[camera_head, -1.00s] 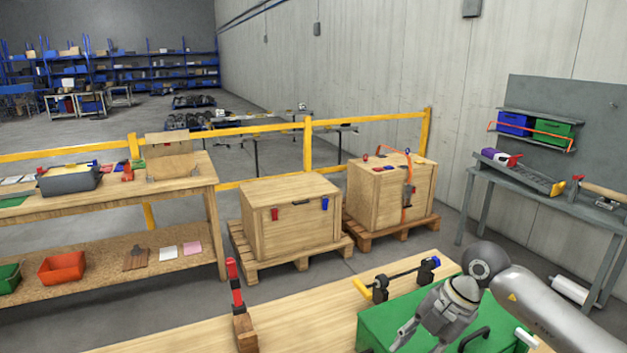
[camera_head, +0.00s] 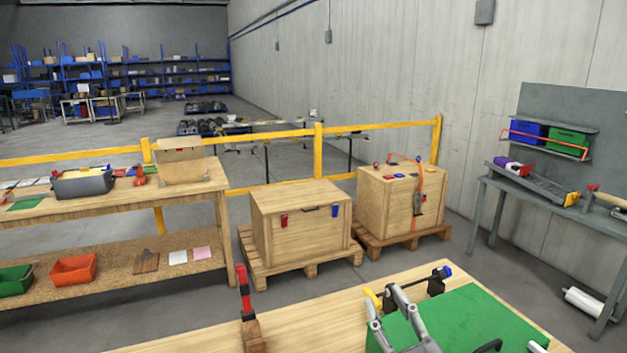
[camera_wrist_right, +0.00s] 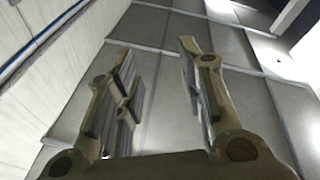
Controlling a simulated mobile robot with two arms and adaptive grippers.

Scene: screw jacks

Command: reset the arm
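My right gripper (camera_head: 381,296) stands at the bottom of the head view, in front of the green top (camera_head: 470,315) on the near wooden bench. Its fingers point upward. In the right wrist view the two fingers (camera_wrist_right: 157,48) are spread apart with nothing between them, and the ceiling and walls show behind. My left gripper is not in view.
A black clamp part with a blue knob (camera_head: 444,272) sits at the bench's far edge, partly behind my gripper. Wooden crates (camera_head: 300,230) stand on pallets beyond.

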